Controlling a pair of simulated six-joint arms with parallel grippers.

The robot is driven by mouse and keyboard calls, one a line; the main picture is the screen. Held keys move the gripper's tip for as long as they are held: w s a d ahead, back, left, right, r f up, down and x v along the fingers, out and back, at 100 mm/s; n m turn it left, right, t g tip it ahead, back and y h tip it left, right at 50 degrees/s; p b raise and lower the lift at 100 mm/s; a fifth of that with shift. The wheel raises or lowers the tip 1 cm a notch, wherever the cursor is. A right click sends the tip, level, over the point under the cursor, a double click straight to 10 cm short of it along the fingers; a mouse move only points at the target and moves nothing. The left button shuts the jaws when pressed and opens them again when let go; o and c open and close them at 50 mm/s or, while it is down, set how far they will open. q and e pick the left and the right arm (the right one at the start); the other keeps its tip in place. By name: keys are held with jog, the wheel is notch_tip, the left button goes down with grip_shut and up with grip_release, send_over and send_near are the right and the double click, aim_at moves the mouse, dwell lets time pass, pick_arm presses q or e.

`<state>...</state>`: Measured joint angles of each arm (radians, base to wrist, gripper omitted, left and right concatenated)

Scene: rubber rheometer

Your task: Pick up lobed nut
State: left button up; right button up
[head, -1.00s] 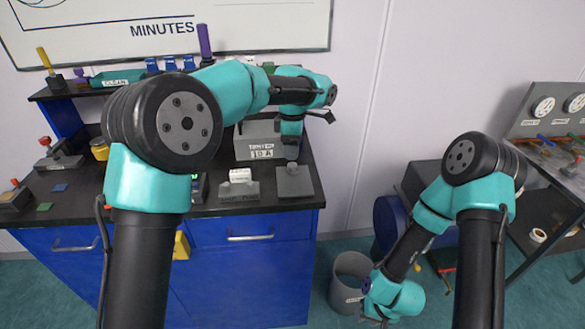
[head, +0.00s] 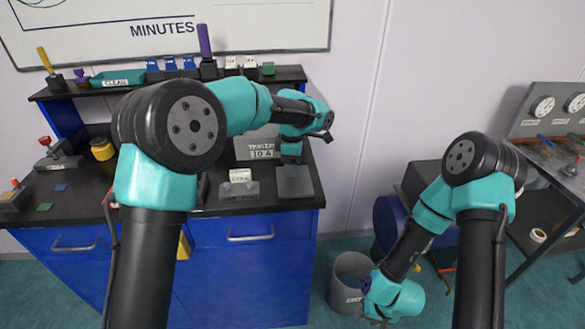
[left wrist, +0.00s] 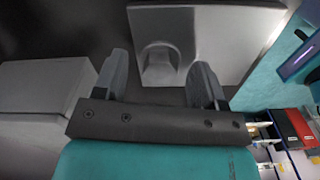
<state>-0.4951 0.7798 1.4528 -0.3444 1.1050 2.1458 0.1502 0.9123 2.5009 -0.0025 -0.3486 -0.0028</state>
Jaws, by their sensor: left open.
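A grey plate (head: 296,183) lies at the right end of the dark bench top and also shows in the left wrist view (left wrist: 225,40). In that view a grey rounded piece (left wrist: 160,66), apparently the lobed nut, stands at the plate's edge. My left gripper (left wrist: 159,63) is open, its two fingers on either side of this piece with gaps between. In the head view my left gripper (head: 291,160) points down over the plate's back part and the nut cannot be made out. My right gripper (head: 378,320) hangs low beside the bin; its jaws are too small to judge.
A labelled grey box (head: 257,146) stands left of and behind the left gripper. A small grey block with a label (head: 239,186) sits left of the plate. A grey bin (head: 350,277) stands on the floor right of the blue cabinet (head: 250,275).

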dwell(0.4)
pick_arm(q)
jog(key=c, duration=1)
jog(key=shift+r, duration=0.1)
jog(key=shift+r, duration=1.3)
jog(key=shift+s+r, duration=0.45)
jog(key=s, duration=0.5)
jog(key=s+r, duration=0.1)
jog(key=s, duration=0.9)
jog(key=shift+s+r, duration=0.1)
jog(key=shift+r, duration=0.05)
